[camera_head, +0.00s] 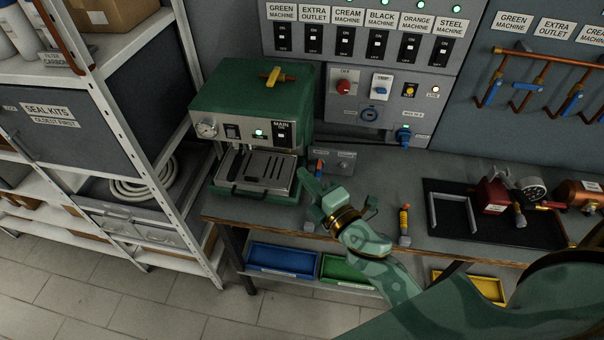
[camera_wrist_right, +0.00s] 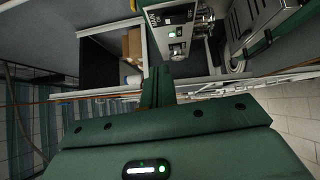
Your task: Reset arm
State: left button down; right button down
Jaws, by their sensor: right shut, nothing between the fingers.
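My right arm comes in from the lower right in the head view. Its gripper (camera_head: 308,180) is shut and empty, over the front part of the workbench, just right of the green boiler machine (camera_head: 240,100). The machine has a gauge, a lit MAIN switch and a drip tray (camera_head: 256,172). In the right wrist view, the gripper fingers (camera_wrist_right: 158,85) are together, pointing up the picture, with nothing between them. The machine's front panel (camera_wrist_right: 172,20) shows beyond them. My left gripper is not in view.
A shelf unit (camera_head: 187,200) stands at the left. A switch panel (camera_head: 362,60) is on the back wall. An orange-handled tool (camera_head: 404,222) stands on the bench right of my gripper. A black mat (camera_head: 540,232) with a gauge assembly lies further right. Blue (camera_head: 282,258) and green (camera_head: 343,270) bins sit below.

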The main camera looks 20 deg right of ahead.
jog(key=shift+a, duration=0.1)
dwell(0.3)
jog(key=s+d+f+m+g+h+b, duration=0.1)
jog(key=s+f+m+g+b, duration=0.2)
jog(key=f, duration=0.9)
jog(key=s+d+f+m+g+h, duration=0.1)
jog(key=s+f+m+g, duration=0.3)
jog(key=f, duration=0.8)
jog(key=s+d+f+m+g+h+b, duration=0.15)
jog(key=s+f+m, duration=0.35)
jog(key=f, duration=0.8)
jog(key=s+d+f+m+g+b, duration=0.2)
jog(key=s+f+m+g+b, duration=0.3)
jog(key=s+f, duration=2)
jog(key=s+g+b, duration=0.4)
jog(key=b, duration=0.3)
jog(key=shift+d+f, duration=0.15)
jog(key=shift+f, duration=0.25)
